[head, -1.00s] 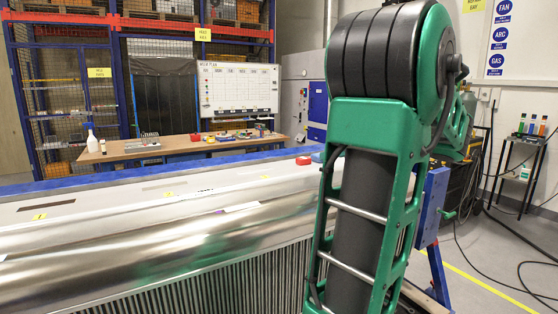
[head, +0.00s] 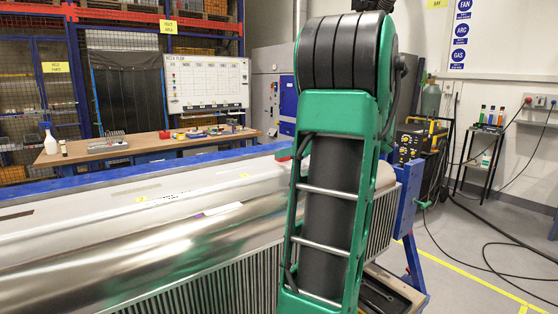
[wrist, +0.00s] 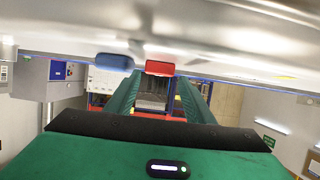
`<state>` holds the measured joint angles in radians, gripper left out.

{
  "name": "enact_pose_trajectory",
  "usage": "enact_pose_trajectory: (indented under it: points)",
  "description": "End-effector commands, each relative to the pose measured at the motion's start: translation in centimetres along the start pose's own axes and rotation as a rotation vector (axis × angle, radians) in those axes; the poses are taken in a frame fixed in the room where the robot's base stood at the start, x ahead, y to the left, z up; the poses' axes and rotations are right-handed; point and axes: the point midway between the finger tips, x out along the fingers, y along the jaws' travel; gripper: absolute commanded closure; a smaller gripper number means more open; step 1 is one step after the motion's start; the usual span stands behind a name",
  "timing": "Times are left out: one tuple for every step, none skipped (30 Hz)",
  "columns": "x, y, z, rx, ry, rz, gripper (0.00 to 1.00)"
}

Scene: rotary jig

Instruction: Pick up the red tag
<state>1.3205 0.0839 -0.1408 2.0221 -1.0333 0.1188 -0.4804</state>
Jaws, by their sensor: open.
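The red tag (wrist: 160,68) shows in the wrist view as a small rounded block against the silver metal surface. In the head view only a sliver of red (head: 283,156) shows at the left edge of my arm, which hides the rest. A similar blue tag (wrist: 115,61) is just left of the red one in the wrist view. My gripper (wrist: 160,83) shows there as two green fingers, apart, with nothing seen between them but background. The red tag lines up with the gap, beyond the fingertips in the picture; I cannot tell the distance. The head view does not show my gripper.
A long silver workpiece (head: 130,235) with a ribbed side lies across the front on a blue frame (head: 410,200). A wooden bench (head: 150,145) with tools and a bottle stands behind. A welding cart (head: 425,145) and cables on the floor are at the right.

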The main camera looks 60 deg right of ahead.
Motion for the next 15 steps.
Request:
enact_pose_trajectory:
  points:
    - [0.8, 0.1, 0.2, 0.002, -0.002, -0.002, 0.52]
    - [1.2, 0.1, 0.3, 0.001, -0.002, -0.001, 0.52]
    - [1.7, 0.1, 0.2, 0.0, -0.001, -0.002, 0.52]
    - [2.1, 0.1, 0.2, 0.0, -0.001, -0.002, 0.52]
    - [2.4, 0.1, 0.2, 0.0, -0.001, -0.001, 0.52]
    - [2.7, 0.1, 0.2, 0.0, -0.001, 0.0, 0.52]
    - [2.8, 0.1, 0.2, 0.001, -0.001, -0.001, 0.52]
    - [3.0, 0.1, 0.2, 0.001, -0.001, -0.001, 0.52]
    - [3.1, 0.1, 0.2, 0.001, -0.001, -0.001, 0.52]
    - [3.1, 0.1, 0.2, 0.001, -0.001, -0.001, 0.52]
    - [3.1, 0.1, 0.2, 0.001, -0.001, 0.0, 0.52]
    - [3.1, 0.1, 0.2, 0.001, -0.001, 0.0, 0.52]
    - [3.1, 0.1, 0.2, 0.001, -0.001, 0.0, 0.52]
    - [3.1, 0.1, 0.2, 0.001, -0.001, 0.0, 0.52]
    - [3.1, 0.1, 0.2, 0.001, -0.001, 0.0, 0.52]
